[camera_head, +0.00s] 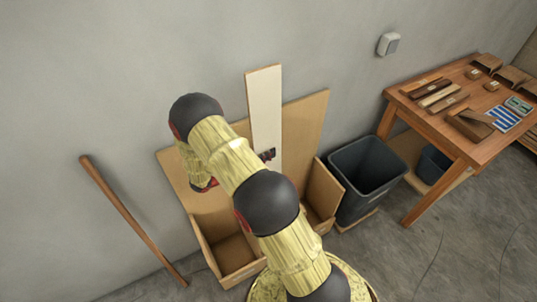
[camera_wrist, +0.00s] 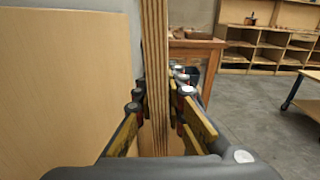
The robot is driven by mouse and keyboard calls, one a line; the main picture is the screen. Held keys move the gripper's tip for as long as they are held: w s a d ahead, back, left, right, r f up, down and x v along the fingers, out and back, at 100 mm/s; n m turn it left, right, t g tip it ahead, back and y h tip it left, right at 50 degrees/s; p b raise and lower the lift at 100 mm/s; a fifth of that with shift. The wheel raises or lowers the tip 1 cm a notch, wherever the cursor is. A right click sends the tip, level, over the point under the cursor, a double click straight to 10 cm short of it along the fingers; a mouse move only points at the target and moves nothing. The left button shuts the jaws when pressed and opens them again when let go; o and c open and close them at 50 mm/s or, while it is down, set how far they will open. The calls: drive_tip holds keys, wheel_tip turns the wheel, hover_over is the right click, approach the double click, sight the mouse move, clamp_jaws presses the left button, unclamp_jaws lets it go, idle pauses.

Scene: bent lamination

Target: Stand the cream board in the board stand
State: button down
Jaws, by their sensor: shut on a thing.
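The cream board (camera_head: 264,105) is long and narrow and stands nearly upright, tilted slightly, in front of the stand's back panel in the head view. My gripper (camera_head: 268,155) is shut on it partway down. In the wrist view the board shows its layered edge (camera_wrist: 155,50) between the two fingers of my gripper (camera_wrist: 160,98). The board stand (camera_head: 305,125) is a light wooden box with a tall back panel and open compartments. My arm hides the board's lower end and the middle of the stand, so I cannot tell whether the board rests inside it.
A dark grey bin (camera_head: 370,168) stands right of the stand. A wooden table (camera_head: 450,132) with small boards and blocks is further right. A wooden pole (camera_head: 125,212) leans on the wall at left.

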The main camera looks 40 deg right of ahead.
drive_tip(key=shift+w+r, duration=0.1)
drive_tip(key=shift+w, duration=0.05)
drive_tip(key=c, duration=1.8)
unclamp_jaws()
drive_tip(key=shift+o, duration=0.2)
drive_tip(key=v, duration=1.2)
